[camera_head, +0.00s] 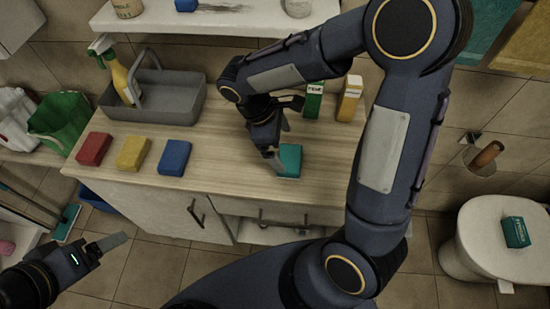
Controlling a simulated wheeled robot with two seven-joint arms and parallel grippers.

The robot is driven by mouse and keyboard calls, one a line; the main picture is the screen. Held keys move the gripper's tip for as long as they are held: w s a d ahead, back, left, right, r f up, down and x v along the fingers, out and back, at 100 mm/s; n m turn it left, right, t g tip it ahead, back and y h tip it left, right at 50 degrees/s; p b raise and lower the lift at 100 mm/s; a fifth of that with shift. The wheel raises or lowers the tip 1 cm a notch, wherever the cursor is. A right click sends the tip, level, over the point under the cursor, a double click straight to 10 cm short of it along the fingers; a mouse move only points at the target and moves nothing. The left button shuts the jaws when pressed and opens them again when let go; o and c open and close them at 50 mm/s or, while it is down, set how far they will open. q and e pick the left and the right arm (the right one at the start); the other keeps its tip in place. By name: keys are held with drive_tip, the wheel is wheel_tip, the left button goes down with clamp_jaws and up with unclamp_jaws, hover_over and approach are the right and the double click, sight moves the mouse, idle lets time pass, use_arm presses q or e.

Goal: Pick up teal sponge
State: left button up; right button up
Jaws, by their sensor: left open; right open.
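The teal sponge (292,161) lies flat on the wooden counter near its front edge, in the middle of the head view. My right gripper (278,157) points down at the left side of the sponge, with its jaws open. A finger overlaps the sponge's left edge in the picture; I cannot tell whether it touches. My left gripper (110,244) is open and empty, low over the floor at the lower left, away from the counter.
Red (93,149), yellow (133,153) and blue (174,157) sponges lie in a row on the counter (230,160). A grey caddy (175,98) with a spray bottle stands behind them. Two small boxes (349,98) stand behind the teal sponge. A teal box (515,232) lies on the toilet lid.

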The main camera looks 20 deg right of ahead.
sight(290, 158)
drive_tip(key=x, duration=0.6)
drive_tip(key=shift+s+f, duration=0.1)
drive_tip(key=shift+f, duration=0.2)
drive_tip(key=shift+c, duration=0.3)
drive_tip(key=c, duration=0.9)
drive_tip(key=shift+r, duration=0.15)
